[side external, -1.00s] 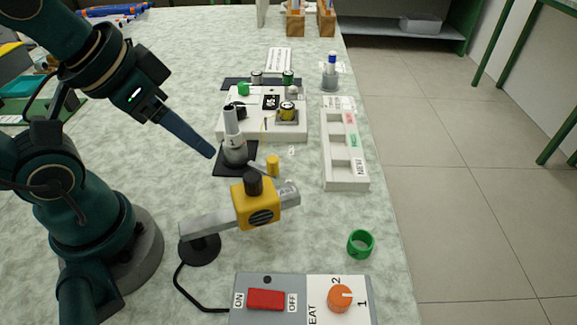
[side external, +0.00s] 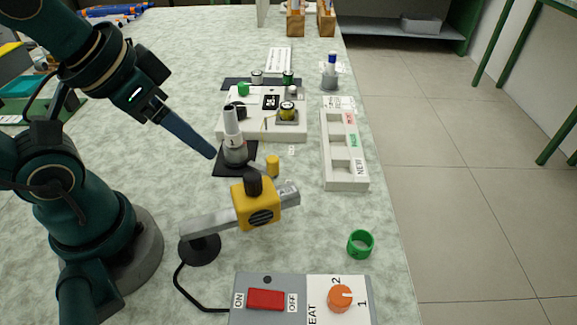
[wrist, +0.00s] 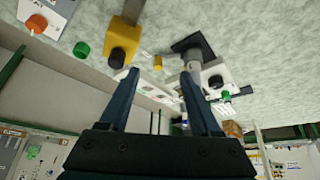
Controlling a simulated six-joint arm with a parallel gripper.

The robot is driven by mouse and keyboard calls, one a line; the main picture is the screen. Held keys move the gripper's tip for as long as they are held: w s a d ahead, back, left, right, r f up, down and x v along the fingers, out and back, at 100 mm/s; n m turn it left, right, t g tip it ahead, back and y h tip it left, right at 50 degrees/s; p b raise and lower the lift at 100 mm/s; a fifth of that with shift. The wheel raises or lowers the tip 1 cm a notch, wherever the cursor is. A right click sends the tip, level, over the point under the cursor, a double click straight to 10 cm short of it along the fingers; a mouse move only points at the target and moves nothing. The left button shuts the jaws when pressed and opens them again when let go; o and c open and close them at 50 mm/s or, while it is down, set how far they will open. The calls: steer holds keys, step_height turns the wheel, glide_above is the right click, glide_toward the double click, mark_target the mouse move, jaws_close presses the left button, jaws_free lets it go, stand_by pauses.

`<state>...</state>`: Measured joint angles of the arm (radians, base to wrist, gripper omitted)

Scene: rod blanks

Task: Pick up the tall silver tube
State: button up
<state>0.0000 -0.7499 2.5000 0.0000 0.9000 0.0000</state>
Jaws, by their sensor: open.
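A silver tube (side external: 231,119) stands upright in a grey holder marked 1 (side external: 236,154), which sits on a black square pad (side external: 222,171). In the wrist view the tube (wrist: 192,54) shows beside the right finger, partly hidden by it lower down. My gripper (side external: 212,156) points down and to the right, its tips just left of the holder in the side view. In the wrist view my gripper (wrist: 157,77) has its two fingers apart with nothing held between them.
A yellow clamp block (side external: 257,207) on a bar stands in front of the holder. A small yellow cylinder (side external: 272,166) is beside it. A white device (side external: 262,128) stands behind, a labelled white tray (side external: 345,183) to the right. A green ring (side external: 361,244) lies near the table edge.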

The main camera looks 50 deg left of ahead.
step_height(320, 180, up, 5)
steer(key=m+t+y, duration=0.4)
steer(key=m+y, duration=0.5)
steer(key=m, duration=1.8)
glide_above(228, 114)
steer(key=shift+m, duration=0.3)
steer(key=f, duration=1)
steer(key=shift+s+d, duration=0.2)
steer(key=shift+s, duration=0.05)
steer(key=shift+f, duration=0.35)
steer(key=shift+x, duration=2.55)
steer(key=shift+r, duration=0.1)
